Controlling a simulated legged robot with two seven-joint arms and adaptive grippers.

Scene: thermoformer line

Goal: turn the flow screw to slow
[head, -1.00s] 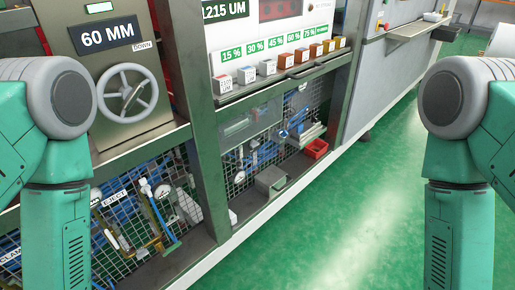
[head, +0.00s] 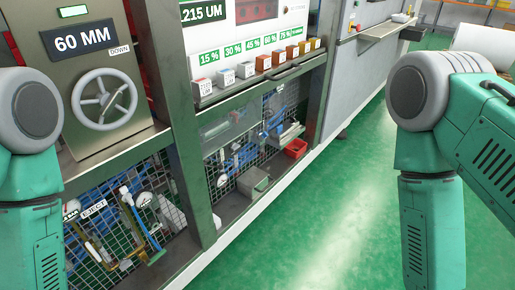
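No part labelled as the flow screw can be made out. Behind wire mesh at lower left are blue pipes and fittings, an EJECT label (head: 93,211), a small round gauge (head: 143,199) and a blue bar-like part (head: 141,222). A second mesh bay (head: 232,160) to the right holds more blue fittings, too small to tell apart. Neither of my grippers is in view; only my upper arm parts show at the left and right edges.
A grey handwheel (head: 104,99) marked DOWN sits under a 60 MM sign (head: 82,39). Percent-labelled blocks line a shelf (head: 250,84). A grey box (head: 253,182) and red bin (head: 296,148) stand in the right bay. The green floor (head: 330,215) is clear.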

